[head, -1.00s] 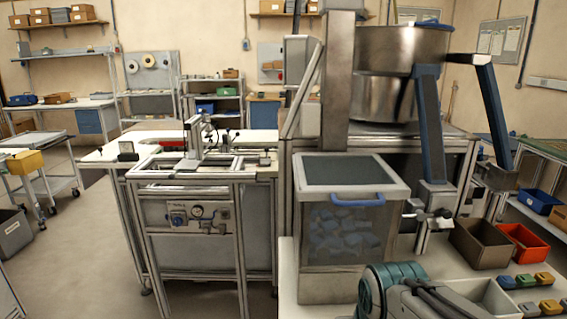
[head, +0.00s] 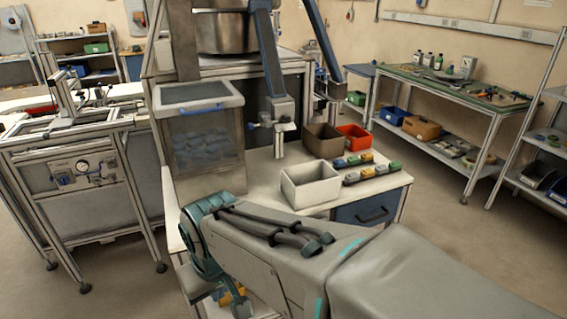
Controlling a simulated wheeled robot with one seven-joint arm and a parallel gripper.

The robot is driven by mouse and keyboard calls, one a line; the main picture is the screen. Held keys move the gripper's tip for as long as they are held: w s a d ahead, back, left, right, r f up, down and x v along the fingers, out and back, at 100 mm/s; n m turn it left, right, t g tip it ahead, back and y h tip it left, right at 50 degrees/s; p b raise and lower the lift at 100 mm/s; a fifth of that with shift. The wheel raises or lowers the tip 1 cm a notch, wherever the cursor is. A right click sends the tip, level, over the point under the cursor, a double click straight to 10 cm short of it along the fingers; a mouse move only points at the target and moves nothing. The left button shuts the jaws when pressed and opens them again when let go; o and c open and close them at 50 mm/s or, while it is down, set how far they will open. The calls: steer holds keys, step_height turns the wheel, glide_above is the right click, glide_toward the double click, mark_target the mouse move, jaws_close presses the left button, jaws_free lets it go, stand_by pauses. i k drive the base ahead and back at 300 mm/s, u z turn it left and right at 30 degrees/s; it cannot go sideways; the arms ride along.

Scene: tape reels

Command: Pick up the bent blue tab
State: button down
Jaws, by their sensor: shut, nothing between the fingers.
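I cannot make out a bent blue tab. Blurred bluish pieces (head: 203,148) show behind the clear front of a lidded bin (head: 240,100) with a blue handle. They are too blurred to tell their shape. My grey arm with teal joints reaches across the front of the picture from the lower right and folds down at the workbench's near edge. I cannot make out my gripper's fingers.
A green-topped table (head: 450,85) stands at the back right. Floor (head: 440,240) is clear on the right.

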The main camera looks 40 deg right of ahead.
mark_target(340, 162)
steer(key=u, duration=0.3)
steer(key=k, duration=0.7)
steer(key=z, duration=0.65)
steer(key=i, duration=0.75)
steer(key=z, duration=0.9)
steer(key=i, duration=0.35)
steer(key=z, duration=0.25)
steer(key=k, duration=0.4)
steer(key=z, duration=0.8)
steer(key=i, duration=0.9)
steer(key=u, duration=0.6)
